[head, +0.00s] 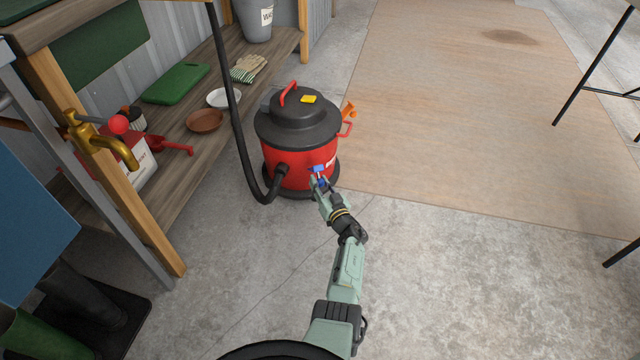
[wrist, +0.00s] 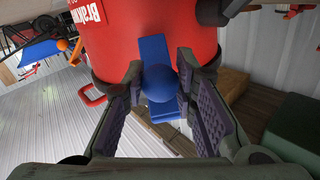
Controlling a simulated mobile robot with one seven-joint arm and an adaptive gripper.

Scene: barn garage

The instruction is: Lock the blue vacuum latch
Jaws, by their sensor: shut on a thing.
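The red vacuum (head: 288,160) with a black lid stands upright on the concrete floor in the head view. My gripper (head: 320,182) reaches the latch from the front. In the wrist view the blue latch (wrist: 152,52) is a flat strip with a round knob against the red drum. The fingers of my gripper (wrist: 161,82) sit on either side of the knob and are shut on it. The fingers partly hide the latch in the head view.
An orange latch (head: 348,110) and a red handle are on the vacuum's right side. A black hose (head: 236,110) hangs at its left, beside a wooden shelf (head: 165,125) with dishes and gloves.

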